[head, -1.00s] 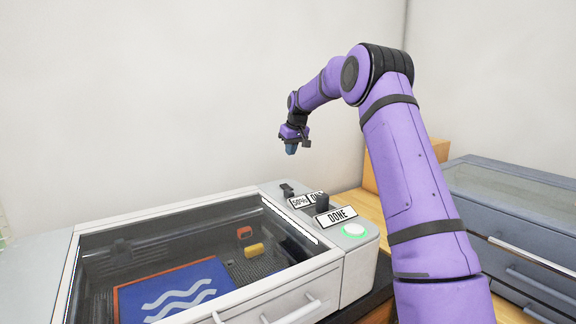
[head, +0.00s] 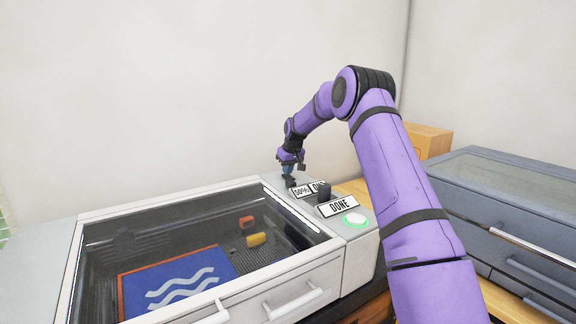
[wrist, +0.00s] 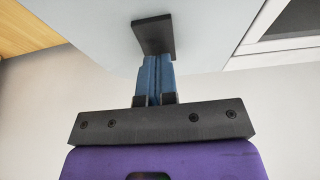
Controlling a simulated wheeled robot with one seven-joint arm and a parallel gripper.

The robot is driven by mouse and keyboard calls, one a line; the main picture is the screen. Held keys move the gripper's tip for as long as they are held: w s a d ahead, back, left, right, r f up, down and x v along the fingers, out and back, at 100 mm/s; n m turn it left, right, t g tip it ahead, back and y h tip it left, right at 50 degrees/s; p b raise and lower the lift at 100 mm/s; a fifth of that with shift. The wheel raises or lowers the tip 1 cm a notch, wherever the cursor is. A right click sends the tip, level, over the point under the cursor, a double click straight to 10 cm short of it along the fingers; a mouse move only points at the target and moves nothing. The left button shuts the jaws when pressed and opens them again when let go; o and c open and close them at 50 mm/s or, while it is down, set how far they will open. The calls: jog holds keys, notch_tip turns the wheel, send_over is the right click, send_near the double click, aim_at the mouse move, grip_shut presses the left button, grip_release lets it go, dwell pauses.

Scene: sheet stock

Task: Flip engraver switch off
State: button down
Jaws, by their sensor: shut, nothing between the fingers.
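The engraver (head: 182,198) is a pale machine with a dark glass lid. On its right-hand control strip, a small black switch (head: 291,182) sits at the far end, largely hidden by my gripper. My gripper (head: 287,171) is shut and empty, pointing down right at this switch. In the wrist view, the blue fingers (wrist: 156,75) are together and their tips meet or overlap a dark rectangular part (wrist: 154,34) on the pale surface. I cannot tell whether they touch it. A label reading "ON" (head: 317,187) is partly hidden behind a black knob (head: 324,191).
A "50%" label (head: 301,191), a "DONE" label (head: 337,205) and a green-lit button (head: 354,219) share the strip. Under the lid lies a blue panel with white waves (head: 175,283). A grey drawer cabinet (head: 505,215) stands at right.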

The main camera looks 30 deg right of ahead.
jog(key=shift+w+f, duration=0.15)
jog(key=shift+f, duration=0.45)
jog(key=shift+s+f, duration=0.1)
jog(key=shift+s, duration=0.75)
